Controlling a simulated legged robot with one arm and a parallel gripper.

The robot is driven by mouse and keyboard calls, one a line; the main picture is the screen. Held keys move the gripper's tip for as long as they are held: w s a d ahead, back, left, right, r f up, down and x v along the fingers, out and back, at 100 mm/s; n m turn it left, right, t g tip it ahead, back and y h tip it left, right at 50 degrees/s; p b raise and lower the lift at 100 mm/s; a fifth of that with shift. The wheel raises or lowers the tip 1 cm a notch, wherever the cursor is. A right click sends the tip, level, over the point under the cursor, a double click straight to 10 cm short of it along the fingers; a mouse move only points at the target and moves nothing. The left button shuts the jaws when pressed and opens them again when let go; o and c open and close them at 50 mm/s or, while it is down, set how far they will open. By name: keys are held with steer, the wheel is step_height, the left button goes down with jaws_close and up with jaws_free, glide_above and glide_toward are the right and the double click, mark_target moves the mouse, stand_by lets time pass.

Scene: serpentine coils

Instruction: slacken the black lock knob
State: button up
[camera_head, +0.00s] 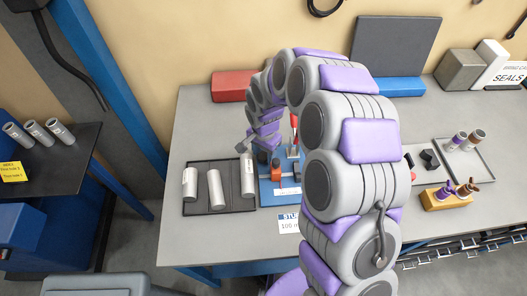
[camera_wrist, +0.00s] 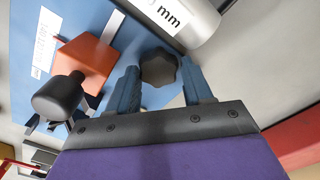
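A black lobed knob (camera_wrist: 158,68) sits on the blue fixture plate (camera_wrist: 96,22) in the wrist view. My gripper (camera_wrist: 160,66) has one blue finger on each side of it. The fingers stand apart, with what look like narrow gaps at the knob; contact cannot be told. A second black, rounded knob (camera_wrist: 60,97) stands beside an orange block (camera_wrist: 84,62). In the head view my arm arches down to the fixture, where the orange block (camera_head: 277,173) shows on the blue plate (camera_head: 268,196). My fingers and the lobed knob are not clear there.
A dark tray (camera_head: 190,207) with grey cylinders lies left of the fixture; one cylinder (camera_wrist: 188,18) is close to the knob in the wrist view. A red block (camera_head: 232,86) lies at the back. A tray and a wooden holder (camera_head: 443,201) stand at the right.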

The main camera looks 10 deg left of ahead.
steer(key=c, duration=0.7)
steer(key=shift+r, duration=0.1)
steer(key=n+p, duration=0.3)
steer(key=shift+r+n, duration=0.1)
steer(key=shift+n, duration=0.2)
steer(key=n+p, duration=0.2)
steer(key=n, duration=0.3)
steer(key=shift+a, duration=0.15)
steer(key=shift+n, duration=0.4)
steer(key=o, duration=0.6)
steer(key=shift+o, duration=1.1)
steer(key=shift+w+f, duration=0.1)
steer(key=shift+f, duration=0.15)
steer(key=shift+a, duration=0.1)
